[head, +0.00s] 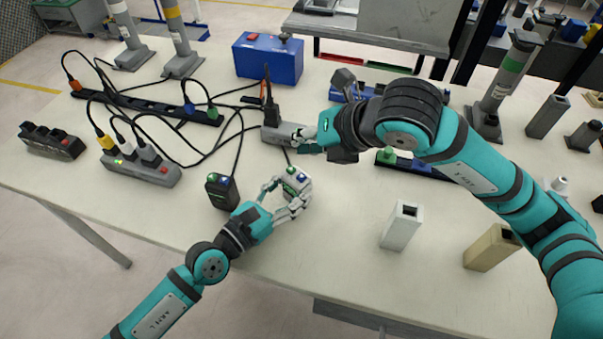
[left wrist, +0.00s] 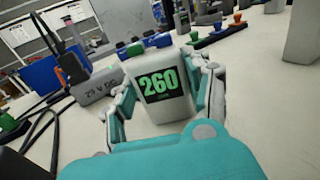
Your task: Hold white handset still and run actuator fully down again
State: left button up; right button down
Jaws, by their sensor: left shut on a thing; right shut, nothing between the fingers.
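The white handset (head: 297,178) stands on the table near its front edge, with coloured buttons on top. My left gripper (head: 284,197) is shut around it, one finger on each side. In the left wrist view the handset (left wrist: 163,88) faces me with a dark display reading 260 in green. My right gripper (head: 304,138) is shut and empty, above and behind the handset, beside a grey supply box. Upright grey columns with coloured bands stand at the back left (head: 177,40) and right (head: 508,75); which one is the actuator I cannot tell.
The grey supply box (head: 279,133) carries a black plug and cables. A black handset (head: 221,190) stands just left of my left gripper. Power strips and cables fill the left side. A blue box (head: 268,58) is behind. A white block (head: 401,225) and beige block (head: 491,247) stand right.

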pick_arm(q)
jog(key=o, duration=1.3)
